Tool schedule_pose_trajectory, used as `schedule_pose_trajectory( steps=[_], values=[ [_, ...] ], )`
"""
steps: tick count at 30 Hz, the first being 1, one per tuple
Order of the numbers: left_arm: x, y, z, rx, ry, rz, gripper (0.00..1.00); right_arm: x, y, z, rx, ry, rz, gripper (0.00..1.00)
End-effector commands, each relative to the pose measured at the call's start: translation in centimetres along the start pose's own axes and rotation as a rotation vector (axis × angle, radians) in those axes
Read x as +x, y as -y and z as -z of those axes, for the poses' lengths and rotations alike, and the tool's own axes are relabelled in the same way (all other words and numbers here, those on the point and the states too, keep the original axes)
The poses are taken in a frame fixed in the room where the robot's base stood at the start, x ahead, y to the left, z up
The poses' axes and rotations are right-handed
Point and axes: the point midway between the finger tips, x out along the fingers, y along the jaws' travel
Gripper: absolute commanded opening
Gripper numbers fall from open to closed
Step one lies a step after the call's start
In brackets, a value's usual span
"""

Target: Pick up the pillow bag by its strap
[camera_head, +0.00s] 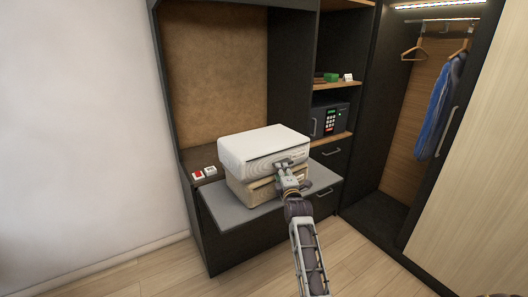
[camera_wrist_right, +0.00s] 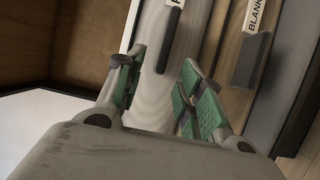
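The pillow bag is the upper, pale box-shaped bag (camera_head: 262,146), lying flat on a tan bag (camera_head: 250,193). My right gripper (camera_head: 284,165) is at the front face of the stack, near the upper bag. In the right wrist view, its green-padded fingers (camera_wrist_right: 160,78) are apart, with the pale bag face (camera_wrist_right: 155,100) beyond. A dark strap (camera_wrist_right: 168,42) beside a label starting with "P" shows just past the gap between the fingertips. I cannot tell whether they touch it.
The bags rest on a grey pull-out shelf (camera_head: 223,212). A label reading "BLANK" (camera_wrist_right: 257,14) and another dark strap (camera_wrist_right: 250,60) are on the lower bag. A safe (camera_head: 330,120) stands right of the stack. Small red and white items (camera_head: 198,175) lie left.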

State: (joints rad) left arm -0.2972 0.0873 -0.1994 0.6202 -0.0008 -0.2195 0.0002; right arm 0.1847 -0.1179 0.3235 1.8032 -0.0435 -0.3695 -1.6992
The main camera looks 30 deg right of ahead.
Motion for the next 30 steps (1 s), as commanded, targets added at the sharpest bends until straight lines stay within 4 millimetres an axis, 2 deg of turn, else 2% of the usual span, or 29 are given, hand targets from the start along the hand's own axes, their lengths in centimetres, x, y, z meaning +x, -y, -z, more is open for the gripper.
schedule_pose_trajectory(
  steps=[10,18,23,30],
  values=[
    [-0.6,0.7,-0.2,0.002,0.003,0.007,0.4,2.5,0.0,-0.3,0.001,0.0,0.0,0.38],
    [-0.7,-1.0,0.0,-0.005,0.001,-0.01,0.4,4.5,0.2,-0.3,0.002,0.0,0.001,0.38],
    [-0.8,-1.6,0.1,-0.005,0.0,-0.017,0.4,4.9,0.1,-0.3,0.0,0.0,0.0,0.38],
    [-0.8,-1.0,0.0,-0.003,0.002,-0.011,0.4,4.9,0.2,-0.3,0.0,0.0,0.0,0.38]
  ],
)
